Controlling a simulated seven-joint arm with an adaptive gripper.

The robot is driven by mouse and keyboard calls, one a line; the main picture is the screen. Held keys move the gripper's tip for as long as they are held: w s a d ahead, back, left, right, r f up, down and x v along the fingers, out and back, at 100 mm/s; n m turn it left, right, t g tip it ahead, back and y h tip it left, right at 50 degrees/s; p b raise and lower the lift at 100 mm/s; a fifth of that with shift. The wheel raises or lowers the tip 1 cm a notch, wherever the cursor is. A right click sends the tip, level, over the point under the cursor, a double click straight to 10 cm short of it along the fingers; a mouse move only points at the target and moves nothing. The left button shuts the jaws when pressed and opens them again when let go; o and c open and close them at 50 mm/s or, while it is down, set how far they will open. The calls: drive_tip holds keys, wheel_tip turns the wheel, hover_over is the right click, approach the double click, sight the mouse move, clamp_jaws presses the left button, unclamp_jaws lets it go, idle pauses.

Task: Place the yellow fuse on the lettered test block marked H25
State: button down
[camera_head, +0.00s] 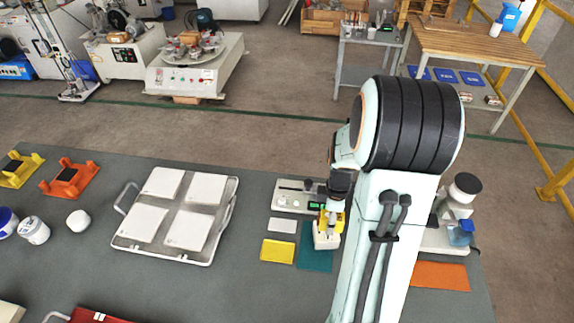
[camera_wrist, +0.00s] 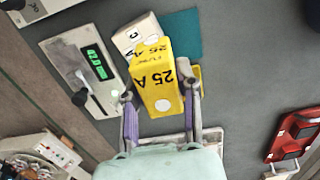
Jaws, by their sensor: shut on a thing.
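My gripper (camera_wrist: 160,92) is shut on the yellow fuse (camera_wrist: 153,68), with a finger on each side of it. The fuse has black "25 A" lettering and white round spots. In the head view the fuse (camera_head: 340,221) shows below my wrist, partly hidden by my arm. A white block (camera_wrist: 135,33) with dark lettering lies right by the fuse's far end in the wrist view. The fuse covers part of it, and its marking cannot be read in full. In the head view the white block (camera_head: 326,239) is just below the fuse. I cannot tell whether they touch.
A device with a green display (camera_wrist: 97,63) stands close beside the block. A teal mat (camera_head: 314,260), a yellow mat (camera_head: 277,251) and a white card (camera_head: 282,226) lie nearby. A tray (camera_head: 120,243) with white tiles is to the left. An orange mat (camera_head: 440,276) lies right.

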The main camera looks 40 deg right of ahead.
drive_tip(key=f, duration=0.1)
drive_tip(key=w+d+f, duration=0.1)
drive_tip(key=shift+w+d+f, duration=0.3)
drive_tip(key=shift+w+f, duration=0.05)
drive_tip(key=shift+f, duration=0.05)
drive_tip(key=shift+w+d+f, duration=0.1)
drive_tip(key=shift+d+f, duration=0.05)
drive_tip(key=shift+f, duration=1.55)
drive_tip(key=c, duration=0.8)
unclamp_jaws()
drive_tip(key=shift+f, duration=0.1)
